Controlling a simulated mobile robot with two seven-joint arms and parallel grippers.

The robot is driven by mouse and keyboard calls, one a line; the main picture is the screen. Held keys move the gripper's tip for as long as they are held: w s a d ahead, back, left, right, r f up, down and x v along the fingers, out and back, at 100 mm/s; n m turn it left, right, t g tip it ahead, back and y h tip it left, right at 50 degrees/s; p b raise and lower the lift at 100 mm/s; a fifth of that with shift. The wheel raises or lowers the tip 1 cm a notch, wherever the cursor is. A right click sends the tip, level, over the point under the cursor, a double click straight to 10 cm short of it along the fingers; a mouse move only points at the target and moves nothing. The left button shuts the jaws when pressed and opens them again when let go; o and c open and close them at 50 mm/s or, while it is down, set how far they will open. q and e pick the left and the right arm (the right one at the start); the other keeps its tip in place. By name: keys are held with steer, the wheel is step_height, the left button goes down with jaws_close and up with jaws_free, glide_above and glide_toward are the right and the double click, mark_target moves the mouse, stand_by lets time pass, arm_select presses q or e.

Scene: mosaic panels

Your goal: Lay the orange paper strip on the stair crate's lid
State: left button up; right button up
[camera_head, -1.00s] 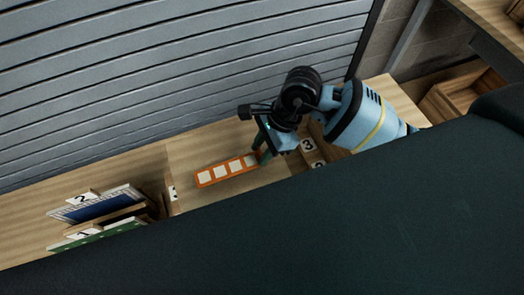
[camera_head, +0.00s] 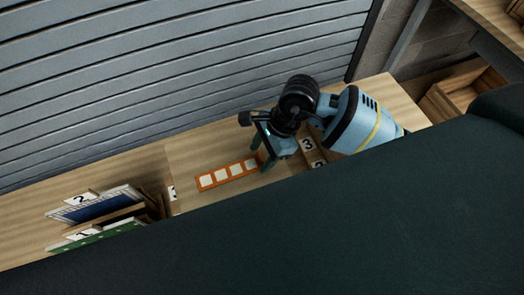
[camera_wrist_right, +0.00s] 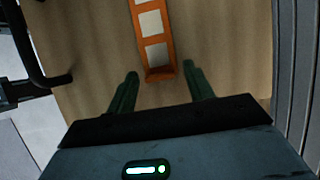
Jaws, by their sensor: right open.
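The orange paper strip (camera_head: 228,174) with a row of pale squares lies flat on a light wooden surface (camera_head: 205,150). Its near end also shows in the right wrist view (camera_wrist_right: 160,73). My right gripper (camera_head: 263,154) is open at the strip's right end. In the wrist view its two fingers (camera_wrist_right: 160,82) stand apart, on either side of the strip's end line, touching nothing. Numbered wooden steps (camera_head: 307,146), marked 3 and 2, show beside the gripper, partly hidden. I cannot tell the lid's full outline. My left gripper is out of view.
Blue and green panels (camera_head: 100,208) with cards 2 and 1 stand in a rack at the left. A grey slatted wall (camera_head: 170,75) closes off the back. A wooden box (camera_head: 465,90) sits at the far right. A large dark shape covers the lower right.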

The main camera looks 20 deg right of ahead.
steer(key=shift+r, duration=0.25)
steer(key=v, duration=1.1)
steer(key=shift+d+r, duration=0.15)
steer(key=shift+r, duration=0.25)
